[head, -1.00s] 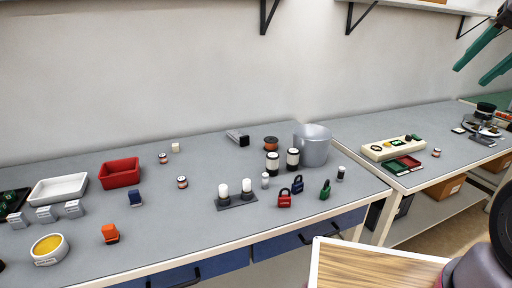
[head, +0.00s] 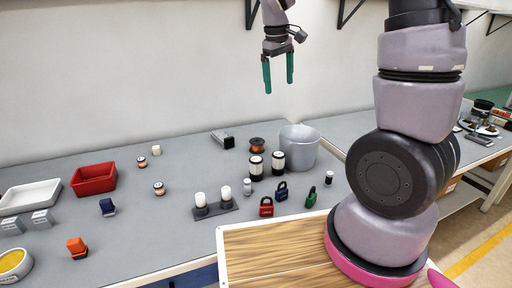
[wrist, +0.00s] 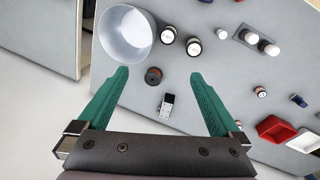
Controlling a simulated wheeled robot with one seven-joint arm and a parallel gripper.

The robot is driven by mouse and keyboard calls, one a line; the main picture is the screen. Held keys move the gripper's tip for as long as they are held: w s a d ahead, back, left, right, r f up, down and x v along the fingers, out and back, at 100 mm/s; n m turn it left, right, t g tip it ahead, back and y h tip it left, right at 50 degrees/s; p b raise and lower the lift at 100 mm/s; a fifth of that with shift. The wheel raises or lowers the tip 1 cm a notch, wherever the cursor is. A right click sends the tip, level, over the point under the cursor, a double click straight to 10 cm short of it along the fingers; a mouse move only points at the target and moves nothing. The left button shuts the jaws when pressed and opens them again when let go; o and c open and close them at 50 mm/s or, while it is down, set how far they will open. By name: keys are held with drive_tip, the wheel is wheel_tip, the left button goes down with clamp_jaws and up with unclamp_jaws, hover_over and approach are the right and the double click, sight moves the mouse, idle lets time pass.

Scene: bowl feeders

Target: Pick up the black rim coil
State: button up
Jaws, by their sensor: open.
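The black rim coil (head: 257,145), a small spool with copper-orange winding and dark rims, stands on the grey bench just left of the grey bucket (head: 299,147). In the wrist view the coil (wrist: 153,76) shows between the two green fingertips, seen from above and well beyond them. My gripper (head: 279,82) is open and empty, pointing down high above the back of the bench. Its fingers also show in the wrist view (wrist: 160,75). Nothing hides the coil.
The bucket (wrist: 125,35) stands close beside the coil. A dark and silver block (head: 223,139) lies on its other side. Two black-and-white jars (head: 278,162) stand in front. Padlocks (head: 281,192) and a red bin (head: 94,179) are farther off.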

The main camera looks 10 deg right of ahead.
drive_tip(key=w+a+f+n+h, duration=0.3)
drive_tip(key=w+f+n, duration=0.15)
drive_tip(key=f, duration=0.35)
drive_tip(key=w+a+f+n+h, duration=0.3)
drive_tip(key=w+f+n, duration=0.15)
drive_tip(key=f, duration=0.35)
drive_tip(key=n+t+h, duration=0.5)
drive_tip(key=n, duration=0.4)
approach(252, 142)
drive_tip(key=x, duration=1)
drive_tip(key=shift+s+f, duration=0.15)
drive_tip(key=shift+f, duration=0.2)
drive_tip(key=c, duration=1.5)
